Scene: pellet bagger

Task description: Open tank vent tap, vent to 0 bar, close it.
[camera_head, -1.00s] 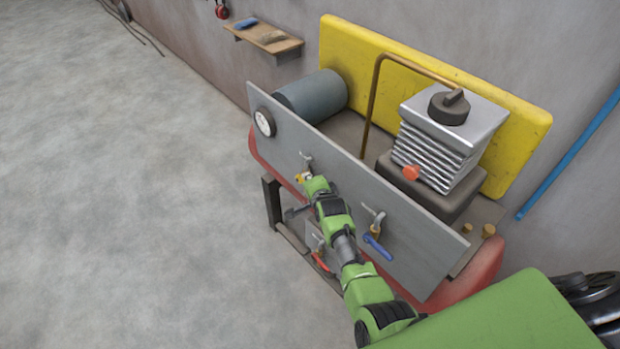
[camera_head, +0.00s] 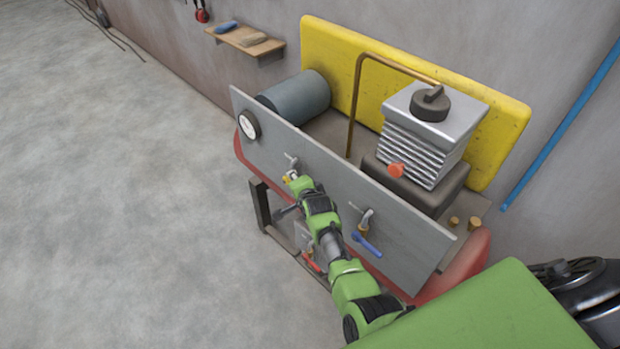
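A grey panel (camera_head: 330,185) on the red tank (camera_head: 465,265) carries a round white gauge (camera_head: 249,125), its needle too small to read. A small tap with brassy parts (camera_head: 289,164) sits left of centre on the panel. A tap with a blue lever (camera_head: 368,244) sits further right. A red lever (camera_head: 312,263) shows low behind my arm. I cannot tell which is the vent tap. My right gripper is not in view.
Behind the panel stand a grey cylinder (camera_head: 296,97), a copper pipe (camera_head: 354,100) and a finned block with a dark knob (camera_head: 430,104), before a yellow board (camera_head: 330,45). The floor (camera_head: 100,200) at left is clear.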

